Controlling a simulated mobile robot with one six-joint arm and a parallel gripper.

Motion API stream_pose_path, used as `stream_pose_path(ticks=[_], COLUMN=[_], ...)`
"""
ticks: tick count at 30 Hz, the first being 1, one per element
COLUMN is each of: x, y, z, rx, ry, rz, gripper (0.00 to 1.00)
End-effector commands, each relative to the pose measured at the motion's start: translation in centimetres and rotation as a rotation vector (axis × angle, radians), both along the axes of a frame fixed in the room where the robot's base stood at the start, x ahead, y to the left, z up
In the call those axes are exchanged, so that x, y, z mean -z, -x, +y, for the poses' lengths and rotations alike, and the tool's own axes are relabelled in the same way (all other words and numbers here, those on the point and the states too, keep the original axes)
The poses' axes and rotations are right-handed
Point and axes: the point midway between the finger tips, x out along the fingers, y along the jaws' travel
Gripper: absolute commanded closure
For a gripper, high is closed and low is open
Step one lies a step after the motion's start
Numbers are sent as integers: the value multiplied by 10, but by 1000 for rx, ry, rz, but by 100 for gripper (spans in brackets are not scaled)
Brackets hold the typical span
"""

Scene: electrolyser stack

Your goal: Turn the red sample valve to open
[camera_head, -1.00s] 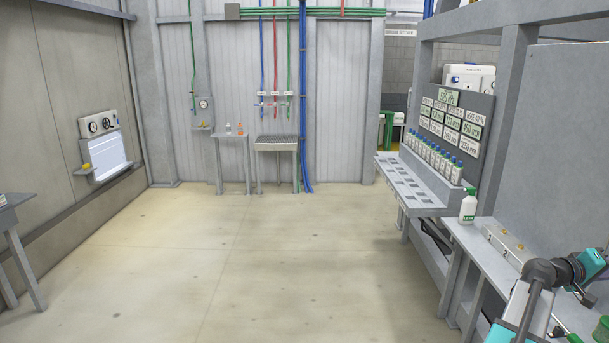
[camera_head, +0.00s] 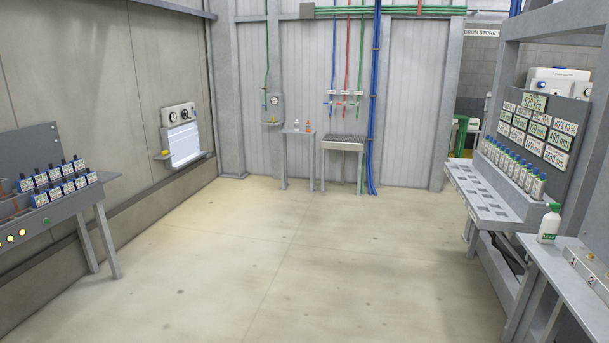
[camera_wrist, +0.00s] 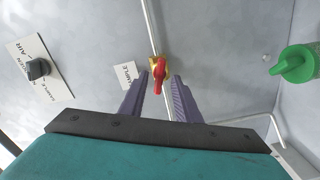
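The red sample valve (camera_wrist: 160,76) shows at the middle of the wrist view. It has a red handle on a brass body, set on a thin pale pipe that runs along a grey panel. My gripper (camera_wrist: 159,82) is open, with its two purple fingers to the left and right of the red handle. I cannot tell whether the fingers touch it or how deep between them it lies. A white label reading SAMPLE (camera_wrist: 125,74) is just left of the valve. Neither the gripper nor this valve can be made out in the head view.
The head view shows a bottle rack (camera_head: 492,196) at right, a bench with bottles (camera_head: 85,205) at left, and clear floor between.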

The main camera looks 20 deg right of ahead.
Motion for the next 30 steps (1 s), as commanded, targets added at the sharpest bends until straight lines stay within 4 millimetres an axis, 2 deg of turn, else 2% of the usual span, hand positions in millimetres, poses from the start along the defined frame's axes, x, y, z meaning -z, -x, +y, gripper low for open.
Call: stream_pose_path(ticks=[5, 10, 19, 30], x=[0, 0, 0, -1], y=[0, 0, 0, 0], z=[0, 0, 0, 0], rx=[0, 0, 0, 1], ry=[0, 0, -17, -134], rz=[0, 0, 28, 239], gripper=[72, 100, 100, 100])
